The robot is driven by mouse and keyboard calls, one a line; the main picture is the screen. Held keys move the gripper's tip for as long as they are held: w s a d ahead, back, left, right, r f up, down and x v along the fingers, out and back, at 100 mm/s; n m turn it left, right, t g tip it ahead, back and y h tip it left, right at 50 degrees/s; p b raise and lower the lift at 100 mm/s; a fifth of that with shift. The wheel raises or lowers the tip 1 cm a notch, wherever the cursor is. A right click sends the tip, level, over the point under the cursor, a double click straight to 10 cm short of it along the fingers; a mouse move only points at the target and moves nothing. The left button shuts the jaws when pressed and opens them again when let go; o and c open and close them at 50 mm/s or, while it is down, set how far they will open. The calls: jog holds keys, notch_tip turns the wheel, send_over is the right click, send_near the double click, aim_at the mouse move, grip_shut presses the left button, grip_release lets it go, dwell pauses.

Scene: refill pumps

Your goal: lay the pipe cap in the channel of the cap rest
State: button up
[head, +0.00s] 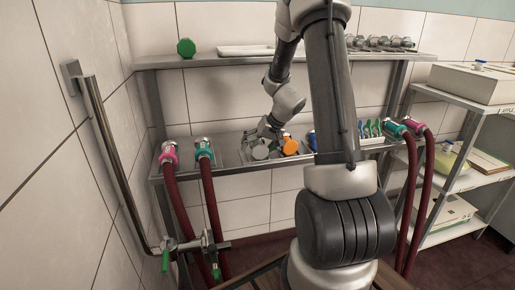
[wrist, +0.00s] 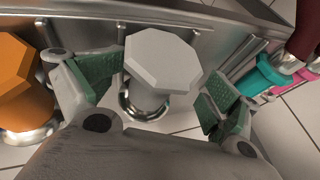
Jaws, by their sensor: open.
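A grey cap (wrist: 163,62) with an octagonal top and a shiny metal collar is between the fingers of my gripper (wrist: 152,97) in the wrist view. The fingers, with green pads, are spread apart on either side of it, with gaps visible. In the head view the grey cap (head: 260,152) is on the lower shelf, just below my gripper (head: 267,130). An orange cap (wrist: 14,82) stands beside it, to the left in the wrist view and to the right in the head view (head: 290,146). I cannot tell which part is the cap rest's channel.
A green knob-like cap (head: 186,47) and a white tray (head: 246,51) are on the upper shelf. Red hoses with pink (head: 169,152) and teal (head: 203,148) couplings hang at the lower shelf's left; more hang at right. A metal wall rail (head: 112,150) stands at left.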

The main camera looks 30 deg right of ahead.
jog(key=v, duration=1.2)
